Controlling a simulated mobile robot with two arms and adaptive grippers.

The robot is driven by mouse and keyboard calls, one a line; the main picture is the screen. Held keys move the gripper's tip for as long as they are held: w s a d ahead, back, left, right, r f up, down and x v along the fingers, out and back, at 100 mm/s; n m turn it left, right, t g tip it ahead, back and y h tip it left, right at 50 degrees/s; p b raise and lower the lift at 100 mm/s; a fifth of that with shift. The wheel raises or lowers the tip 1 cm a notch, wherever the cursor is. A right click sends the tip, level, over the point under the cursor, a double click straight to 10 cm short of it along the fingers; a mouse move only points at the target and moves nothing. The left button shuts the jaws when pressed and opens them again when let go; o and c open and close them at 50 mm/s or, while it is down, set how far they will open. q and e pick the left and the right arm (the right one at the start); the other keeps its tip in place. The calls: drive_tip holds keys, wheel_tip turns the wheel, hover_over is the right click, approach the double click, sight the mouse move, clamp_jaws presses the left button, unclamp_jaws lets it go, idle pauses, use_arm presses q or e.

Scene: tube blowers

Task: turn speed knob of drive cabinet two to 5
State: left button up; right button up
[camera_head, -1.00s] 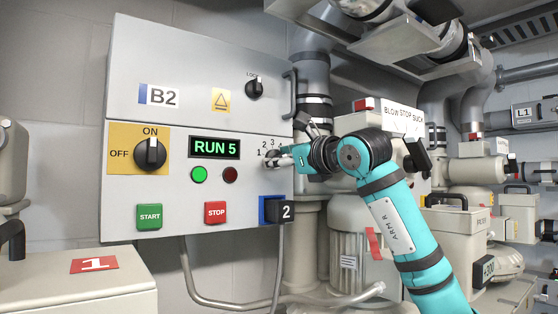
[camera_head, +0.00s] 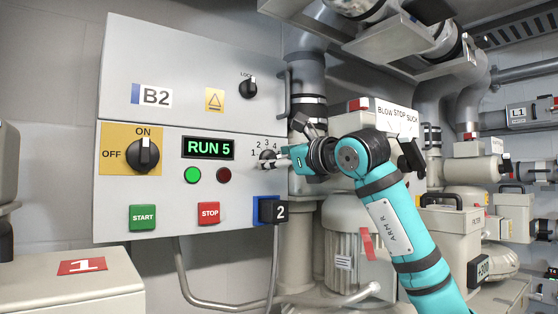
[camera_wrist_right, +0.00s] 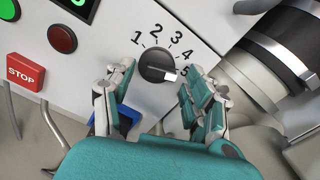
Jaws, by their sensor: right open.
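Drive cabinet two is the grey box labelled B2 (camera_head: 230,125), with a blue and black "2" tag at its lower right. Its speed knob (camera_head: 267,155) is a small dark knob on the right of the front, partly hidden by my right gripper (camera_head: 283,160). In the right wrist view the speed knob (camera_wrist_right: 157,66) shows clearly; its white mark points at the 5. The display (camera_head: 208,148) reads RUN 5. My right gripper (camera_wrist_right: 163,108) is open, its fingers on either side below the knob and apart from it. My left gripper is not in view.
The ON/OFF switch (camera_head: 144,154) stands at ON. The START (camera_head: 143,217) and STOP (camera_head: 209,213) buttons are below. The green lamp (camera_head: 193,175) is lit. Pipes and a motor (camera_head: 350,240) stand close to the cabinet's right. A box marked 1 (camera_head: 75,285) is lower left.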

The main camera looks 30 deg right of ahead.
drive_tip(key=s+d, duration=0.1)
drive_tip(key=s, duration=1)
drive_tip(key=shift+s+d, duration=0.3)
drive_tip(key=shift+s, duration=0.1)
